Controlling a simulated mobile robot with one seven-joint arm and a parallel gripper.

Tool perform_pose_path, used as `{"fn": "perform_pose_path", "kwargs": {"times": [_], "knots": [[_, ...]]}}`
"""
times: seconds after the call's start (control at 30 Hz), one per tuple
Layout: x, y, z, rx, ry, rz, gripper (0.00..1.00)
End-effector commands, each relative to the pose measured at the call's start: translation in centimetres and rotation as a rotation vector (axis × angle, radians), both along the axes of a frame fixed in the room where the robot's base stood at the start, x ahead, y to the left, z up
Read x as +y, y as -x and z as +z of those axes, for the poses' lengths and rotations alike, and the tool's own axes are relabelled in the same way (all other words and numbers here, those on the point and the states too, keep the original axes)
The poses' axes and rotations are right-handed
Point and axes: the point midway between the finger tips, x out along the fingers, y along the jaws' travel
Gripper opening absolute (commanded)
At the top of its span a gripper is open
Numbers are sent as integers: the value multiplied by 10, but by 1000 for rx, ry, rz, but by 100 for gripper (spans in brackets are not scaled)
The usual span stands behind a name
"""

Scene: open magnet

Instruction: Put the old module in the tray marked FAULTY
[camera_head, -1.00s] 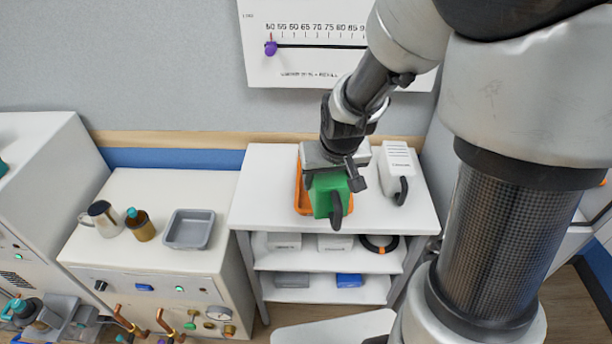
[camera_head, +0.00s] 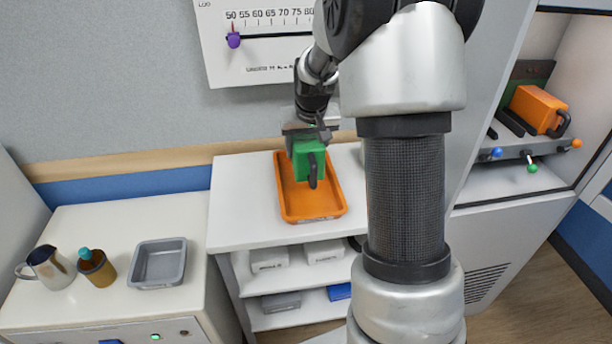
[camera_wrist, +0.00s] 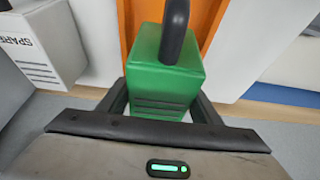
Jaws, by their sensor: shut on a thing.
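A green module (camera_head: 309,160) with a black handle is held in my gripper (camera_head: 308,136), which is shut on it. The module hangs over the back part of an orange tray (camera_head: 330,210) on the white shelf unit; I cannot tell its exact height above the tray. In the wrist view the green module (camera_wrist: 163,75) sits between my gripper's fingers (camera_wrist: 160,105), with the orange tray (camera_wrist: 140,22) behind it. The tray's front label is too small to read.
An orange module (camera_head: 537,108) sits in an open bay at the right. A white module marked SPARE (camera_wrist: 42,45) stands beside the tray in the wrist view. A grey tray (camera_head: 158,262), metal jug (camera_head: 50,268) and brown bottle (camera_head: 96,268) are on the left cabinet.

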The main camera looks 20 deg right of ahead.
Motion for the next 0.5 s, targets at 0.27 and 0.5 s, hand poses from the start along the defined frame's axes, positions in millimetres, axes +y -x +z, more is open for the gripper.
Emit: {"fn": "perform_pose_path", "kwargs": {"times": [0.27, 0.5], "knots": [[0, 0, -26, -3, 1, 0, 22], [0, 0, -56, -3, 1, 0, 22]]}}
